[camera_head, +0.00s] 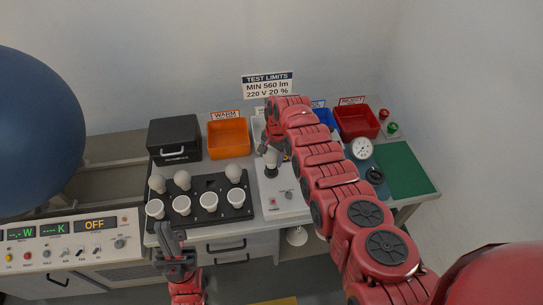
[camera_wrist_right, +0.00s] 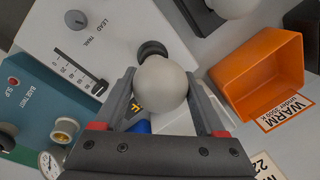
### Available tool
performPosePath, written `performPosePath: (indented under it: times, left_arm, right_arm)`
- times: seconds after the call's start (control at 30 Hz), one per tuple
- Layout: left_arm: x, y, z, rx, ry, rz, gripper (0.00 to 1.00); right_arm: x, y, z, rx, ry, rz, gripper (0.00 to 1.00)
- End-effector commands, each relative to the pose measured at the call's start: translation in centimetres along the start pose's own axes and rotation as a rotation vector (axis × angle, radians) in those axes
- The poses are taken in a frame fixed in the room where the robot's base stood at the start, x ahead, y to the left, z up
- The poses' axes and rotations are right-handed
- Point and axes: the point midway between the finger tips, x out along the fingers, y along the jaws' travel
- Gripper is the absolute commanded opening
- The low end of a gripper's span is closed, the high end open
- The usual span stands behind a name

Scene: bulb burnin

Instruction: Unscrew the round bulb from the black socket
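The round bulb (camera_wrist_right: 161,86) is white and stands at the black socket (camera_wrist_right: 151,50) on the white test box (camera_wrist_right: 101,38). In the head view, the bulb (camera_head: 270,156) is seen above the socket (camera_head: 271,171), partly hidden by my right arm. My right gripper (camera_wrist_right: 161,76) has its fingers on opposite sides of the bulb, with both fingertips seeming to touch it. Whether the bulb's base is still in the socket is hard to see. My left gripper (camera_head: 172,240) is low in front of the bulb rack, away from the socket, and its finger gap is unclear.
A black rack (camera_head: 207,190) with several white bulbs and cups stands left of the test box. An orange WARM bin (camera_head: 229,138), a blue bin (camera_head: 325,117) and a red REJECT bin (camera_head: 357,121) line the back. A black case (camera_head: 174,138) and large blue sphere (camera_head: 38,130) are left.

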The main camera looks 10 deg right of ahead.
Motion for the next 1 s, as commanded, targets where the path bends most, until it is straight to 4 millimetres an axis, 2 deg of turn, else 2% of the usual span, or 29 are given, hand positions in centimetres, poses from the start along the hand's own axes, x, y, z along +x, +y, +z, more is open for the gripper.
performPosePath:
  times: [0.03, 0.2, 0.33, 0.6, 0.8, 0.9, 1.0]
  left_arm:
    - [0.0, 0.0, 0.0, 0.0, 0.0, 0.0, 0.0]
    - [0.0, 0.0, 0.0, 0.0, 0.0, 0.0, 0.0]
    - [-1.2, 0.1, 0.2, 0.0, 0.0, 0.0, 0.0]
    - [-7.0, 0.3, 1.2, 0.0, 0.0, 0.0, 0.0]
    - [-10.9, 0.5, 1.8, 0.0, 0.0, 0.0, 0.0]
    - [-12.1, 0.6, 2.0, 0.0, 0.0, 0.0, 0.0]
    - [-12.4, 0.6, 2.1, 0.0, 0.0, 0.0, 0.0]
  right_arm:
    - [0.0, 0.0, 0.0, 0.0, 0.0, 0.0, 0.46]
    - [0.0, 0.0, 0.0, 0.0, 0.0, 0.0, 0.18]
    - [0.5, 0.0, 0.0, -0.062, -0.008, -0.001, 0.18]
    - [0.9, -0.1, -0.1, -0.43, -0.052, -0.004, 0.18]
    - [0.9, -0.1, -0.1, -0.611, -0.077, -0.002, 0.18]
    - [0.7, 0.0, 0.0, -0.663, -0.088, 0.0, 0.18]
    - [0.3, -0.1, 0.1, -0.691, -0.093, 0.0, 0.18]
